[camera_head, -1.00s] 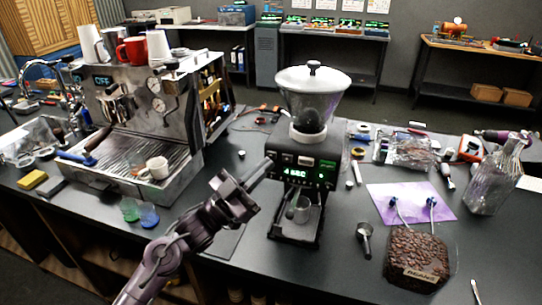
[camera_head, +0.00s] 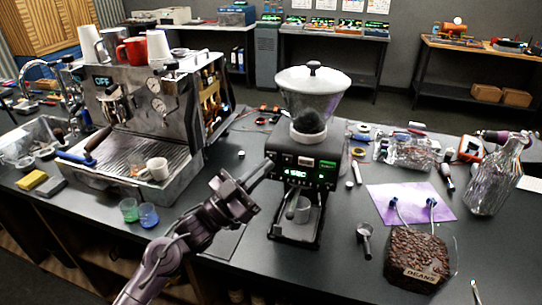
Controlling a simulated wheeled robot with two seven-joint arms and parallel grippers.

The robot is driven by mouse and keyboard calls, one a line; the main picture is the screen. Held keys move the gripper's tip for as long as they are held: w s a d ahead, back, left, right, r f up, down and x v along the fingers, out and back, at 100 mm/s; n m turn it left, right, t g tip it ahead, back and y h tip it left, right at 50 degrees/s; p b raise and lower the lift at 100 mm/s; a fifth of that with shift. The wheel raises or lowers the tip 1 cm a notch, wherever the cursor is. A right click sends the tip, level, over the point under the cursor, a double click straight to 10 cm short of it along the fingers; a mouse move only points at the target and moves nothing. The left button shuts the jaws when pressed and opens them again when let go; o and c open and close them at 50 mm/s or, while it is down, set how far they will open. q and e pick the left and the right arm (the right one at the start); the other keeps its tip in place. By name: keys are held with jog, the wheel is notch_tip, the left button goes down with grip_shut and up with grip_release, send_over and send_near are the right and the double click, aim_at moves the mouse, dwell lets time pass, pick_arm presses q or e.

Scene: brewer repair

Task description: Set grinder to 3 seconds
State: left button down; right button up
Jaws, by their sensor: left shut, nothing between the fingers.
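The black coffee grinder (camera_head: 300,222) stands upright mid-counter with a clear hopper (camera_head: 312,88) on top. Its front panel carries buttons and a lit green display (camera_head: 295,173), which seems to read "4 SEC", though the digit is small and blurred. My right gripper is not in view.
A glass bottle (camera_head: 494,178) stands far right.

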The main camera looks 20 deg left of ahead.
pick_arm(q)
jog(key=shift+w, duration=0.2)
dwell(0.6)
jog(key=shift+w, duration=0.3)
jog(key=shift+w, duration=0.3)
dwell(0.5)
jog(key=shift+s, duration=0.8)
jog(key=s+p, duration=0.1)
jog(key=s, duration=0.4)
jog(key=shift+a+p, duration=0.1)
jog(key=shift+p, duration=0.25)
